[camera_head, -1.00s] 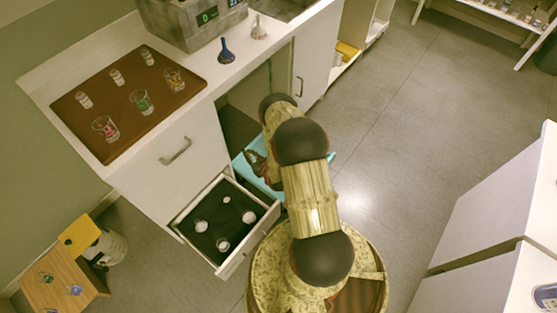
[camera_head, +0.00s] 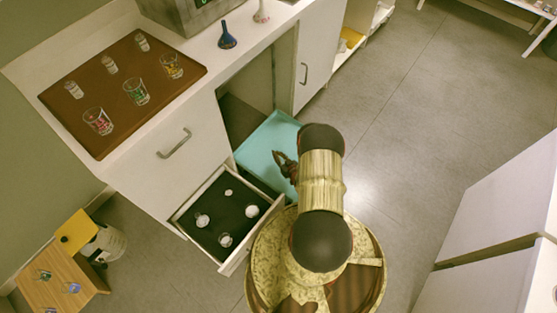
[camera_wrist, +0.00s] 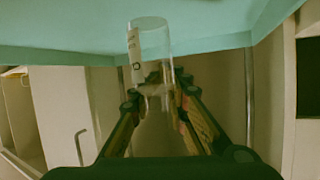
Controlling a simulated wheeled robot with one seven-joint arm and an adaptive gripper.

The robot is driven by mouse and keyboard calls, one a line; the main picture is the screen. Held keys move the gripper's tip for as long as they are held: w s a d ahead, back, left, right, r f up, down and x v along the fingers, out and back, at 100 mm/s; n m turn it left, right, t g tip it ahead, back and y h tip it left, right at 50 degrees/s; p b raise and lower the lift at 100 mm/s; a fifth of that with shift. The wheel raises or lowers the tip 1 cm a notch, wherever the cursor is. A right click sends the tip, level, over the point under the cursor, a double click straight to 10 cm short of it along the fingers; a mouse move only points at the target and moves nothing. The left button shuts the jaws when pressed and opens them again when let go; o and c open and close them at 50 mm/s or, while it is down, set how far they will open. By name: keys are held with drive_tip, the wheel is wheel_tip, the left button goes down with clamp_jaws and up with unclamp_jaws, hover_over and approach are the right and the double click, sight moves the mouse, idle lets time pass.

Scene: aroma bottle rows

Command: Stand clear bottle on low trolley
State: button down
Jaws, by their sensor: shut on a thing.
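A clear bottle (camera_wrist: 155,45) with a white label is between the fingers of my gripper (camera_wrist: 158,85) in the wrist view. My gripper is shut on it. A teal surface (camera_wrist: 80,56) lies behind the bottle there; whether they touch I cannot tell. In the head view my gripper (camera_head: 284,163) is over the teal surface (camera_head: 268,140), which sits low at the open cabinet bay. The bottle cannot be made out in the head view. A low wooden stand (camera_head: 48,289) with small bottles is at the lower left; I cannot tell which is the trolley.
An open drawer (camera_head: 210,240) with several round pale items is left of my base. The counter above holds a brown tray (camera_head: 75,120) with several glasses and a blue funnel-like vessel (camera_head: 227,36). White cabinets (camera_head: 500,220) stand at the right. The floor (camera_head: 420,120) between is clear.

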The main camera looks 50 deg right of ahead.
sight(282, 162)
wheel_tip(282, 162, down, 4)
drive_tip(key=shift+f+b, duration=0.1)
drive_tip(key=shift+b, duration=0.9)
drive_tip(key=c, duration=1.7)
unclamp_jaws()
drive_tip(key=p+v, duration=0.3)
drive_tip(key=v, duration=0.3)
drive_tip(key=shift+s+r, duration=0.2)
drive_tip(key=shift+r, duration=0.05)
drive_tip(key=shift+s+a+r, duration=0.15)
drive_tip(key=shift+s+a, duration=0.1)
drive_tip(key=shift+s, duration=0.25)
